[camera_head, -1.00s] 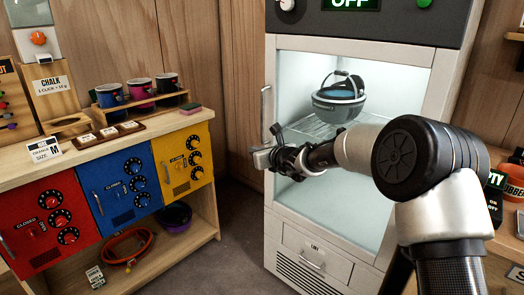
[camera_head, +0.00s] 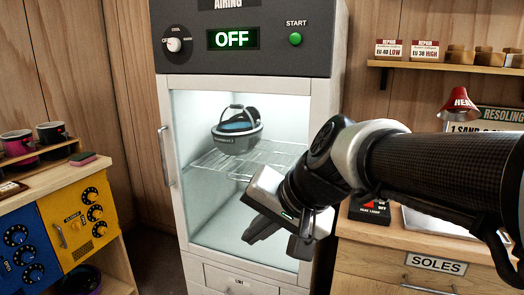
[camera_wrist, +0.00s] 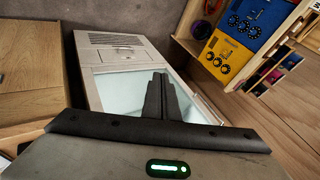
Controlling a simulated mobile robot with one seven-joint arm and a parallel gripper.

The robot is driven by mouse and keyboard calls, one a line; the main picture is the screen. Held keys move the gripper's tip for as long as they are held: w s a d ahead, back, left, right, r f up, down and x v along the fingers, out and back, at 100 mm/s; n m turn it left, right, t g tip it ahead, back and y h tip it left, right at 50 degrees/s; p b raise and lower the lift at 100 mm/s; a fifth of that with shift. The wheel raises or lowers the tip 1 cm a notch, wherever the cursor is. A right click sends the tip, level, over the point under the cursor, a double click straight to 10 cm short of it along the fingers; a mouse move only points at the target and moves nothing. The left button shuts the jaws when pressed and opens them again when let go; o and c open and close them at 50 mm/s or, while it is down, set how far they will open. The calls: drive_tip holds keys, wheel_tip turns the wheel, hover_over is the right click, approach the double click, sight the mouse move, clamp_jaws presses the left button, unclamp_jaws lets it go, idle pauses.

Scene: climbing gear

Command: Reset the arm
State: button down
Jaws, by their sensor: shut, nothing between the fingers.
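My gripper (camera_head: 272,236) is in front of the lower glass door of the airing cabinet (camera_head: 172,200), pointing down and to the left in the head view. Its fingers (camera_wrist: 157,96) are together with nothing between them in the wrist view. My arm reaches in from the right of the head view, over the bench. I cannot tell from the pictures how far the fingers are from the door.
A wooden bench with a SOLES label (camera_head: 436,264) stands right. Blue (camera_head: 20,252) and yellow (camera_head: 82,222) lockers stand left. Dark floor shows between.

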drive_tip(key=s+d+f+n+h, duration=0.2)
drive_tip(key=s+d+h, duration=0.1)
drive_tip(key=s+d, duration=0.4)
drive_tip(key=s+d+f+n+h, duration=0.15)
drive_tip(key=s+d, duration=0.25)
drive_tip(key=d, duration=0.5)
wheel_tip(320, 180, up, 27)
drive_tip(key=p, duration=2.8)
drive_tip(key=shift+a+h, duration=0.35)
drive_tip(key=shift+h, duration=0.1)
drive_tip(key=shift+m, duration=0.25)
